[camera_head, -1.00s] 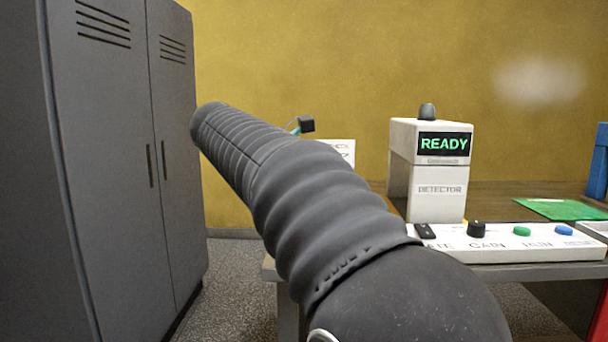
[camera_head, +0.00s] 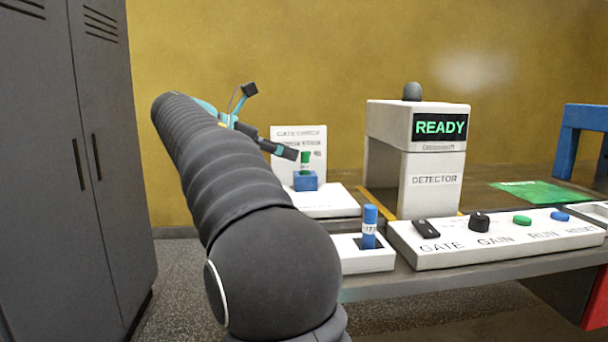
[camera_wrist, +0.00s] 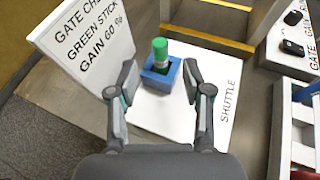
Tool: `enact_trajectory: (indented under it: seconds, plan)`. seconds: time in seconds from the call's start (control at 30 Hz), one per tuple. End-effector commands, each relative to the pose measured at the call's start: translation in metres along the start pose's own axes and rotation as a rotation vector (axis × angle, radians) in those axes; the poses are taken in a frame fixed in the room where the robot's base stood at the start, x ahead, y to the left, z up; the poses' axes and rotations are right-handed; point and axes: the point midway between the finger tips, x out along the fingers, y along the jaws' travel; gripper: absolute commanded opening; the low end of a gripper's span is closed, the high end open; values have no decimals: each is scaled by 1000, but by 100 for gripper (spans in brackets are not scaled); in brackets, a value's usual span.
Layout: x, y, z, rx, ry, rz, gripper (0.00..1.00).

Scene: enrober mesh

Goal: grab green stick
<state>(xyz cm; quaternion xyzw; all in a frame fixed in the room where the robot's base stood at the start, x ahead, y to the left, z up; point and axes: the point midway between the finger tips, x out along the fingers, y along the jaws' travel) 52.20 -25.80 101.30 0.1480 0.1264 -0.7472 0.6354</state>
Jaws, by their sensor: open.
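The green stick (camera_wrist: 160,50) stands upright in a small blue holder (camera_wrist: 160,72) on a white board marked SHUTTLE (camera_wrist: 222,118). In the head view the green stick (camera_head: 305,161) shows just past my fingers, above the blue holder (camera_head: 306,181). My gripper (camera_wrist: 160,92) is open and empty. In the wrist view its two fingers point toward the holder, one on each side of the line to it, with the stick beyond the tips. In the head view my gripper (camera_head: 286,152) is partly hidden by my arm.
A white sign (camera_wrist: 82,42) stands behind the holder. A blue stick (camera_head: 369,226) stands in a white block (camera_head: 366,262) at the front. The detector (camera_head: 433,182) reads READY, with a control panel (camera_head: 500,240) before it. A grey cabinet (camera_head: 70,170) stands at left.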

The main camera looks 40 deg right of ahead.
Motion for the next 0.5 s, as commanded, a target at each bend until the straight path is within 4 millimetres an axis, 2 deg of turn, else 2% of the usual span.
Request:
enact_trajectory:
  seconds: [0.27, 0.5]
  plan:
    - [18, 0, 0, 0, 1, 1, 50]
    - [50, 0, 4, -1, 1, 1, 50]
